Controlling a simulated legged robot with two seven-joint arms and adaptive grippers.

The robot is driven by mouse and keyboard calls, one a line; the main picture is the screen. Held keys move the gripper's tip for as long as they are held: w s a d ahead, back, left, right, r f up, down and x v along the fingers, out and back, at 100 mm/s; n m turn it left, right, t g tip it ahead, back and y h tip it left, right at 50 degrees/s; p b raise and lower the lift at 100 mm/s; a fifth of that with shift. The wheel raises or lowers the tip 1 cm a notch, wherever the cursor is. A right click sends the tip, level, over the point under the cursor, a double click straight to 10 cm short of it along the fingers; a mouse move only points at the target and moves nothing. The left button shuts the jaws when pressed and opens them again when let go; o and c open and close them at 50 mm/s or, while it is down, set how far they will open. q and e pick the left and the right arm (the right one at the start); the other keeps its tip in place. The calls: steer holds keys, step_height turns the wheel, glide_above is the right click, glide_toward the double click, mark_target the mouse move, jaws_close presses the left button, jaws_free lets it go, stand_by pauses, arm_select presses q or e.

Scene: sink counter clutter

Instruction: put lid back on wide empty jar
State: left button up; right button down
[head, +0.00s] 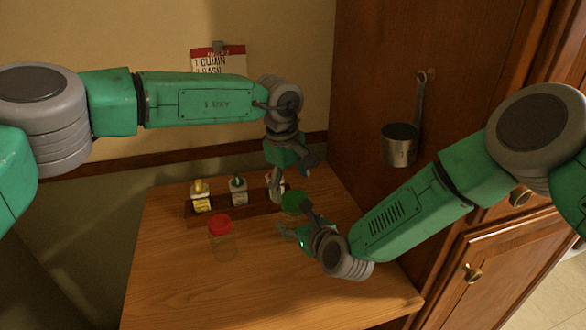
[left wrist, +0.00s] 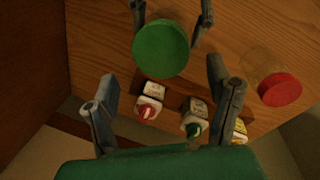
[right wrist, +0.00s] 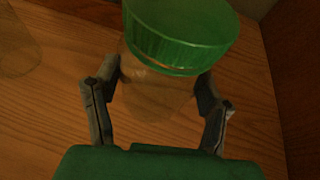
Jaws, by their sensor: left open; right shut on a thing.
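The wide clear jar (right wrist: 158,92) is between the fingers of my right gripper (right wrist: 160,75), which is shut on its body. A green lid (head: 293,202) covers the top of the jar; in the right wrist view the lid (right wrist: 180,35) sits at the jar's mouth and looks slightly tilted. I cannot tell whether it is fully seated. The lid (left wrist: 160,48) shows from above in the left wrist view. My left gripper (head: 294,175) is open and empty, above and behind the lid, apart from it. The jar body is mostly hidden in the head view.
A clear jar with a red lid (head: 220,225) stands left of the wide jar. Several small bottles (head: 238,192) stand in a dark rack at the back of the wooden counter (head: 190,285). A metal pot (head: 399,145) hangs on the cabinet side. The front left counter is clear.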

arm_select(q)
steer(key=n, duration=0.7)
steer(key=shift+r, duration=0.2)
steer(key=n, duration=0.4)
steer(key=shift+w+r+n, duration=0.1)
steer(key=shift+r+n, duration=0.05)
steer(key=shift+n, duration=0.25)
steer(key=n, duration=0.4)
steer(key=shift+r+n+g+y, duration=0.2)
steer(key=shift+n+g+y, duration=0.1)
steer(key=n, duration=0.4)
steer(key=shift+r+n, duration=0.15)
steer(key=shift+n, duration=0.25)
steer(key=n, duration=0.6)
steer(key=shift+d+r+n, duration=0.1)
steer(key=shift+r+n, duration=0.25)
steer(key=shift+n, duration=0.05)
steer(key=n, duration=0.4)
steer(key=shift+r, duration=0.2)
steer(key=n, duration=0.5)
steer(key=shift+d+r+g, duration=0.1)
steer(key=shift+r+g, duration=0.15)
steer(key=shift+g, duration=0.05)
steer(key=n, duration=0.5)
steer(key=shift+d+r+n+y, duration=0.1)
steer(key=shift+r+n+y, duration=0.2)
steer(key=shift+n, duration=0.1)
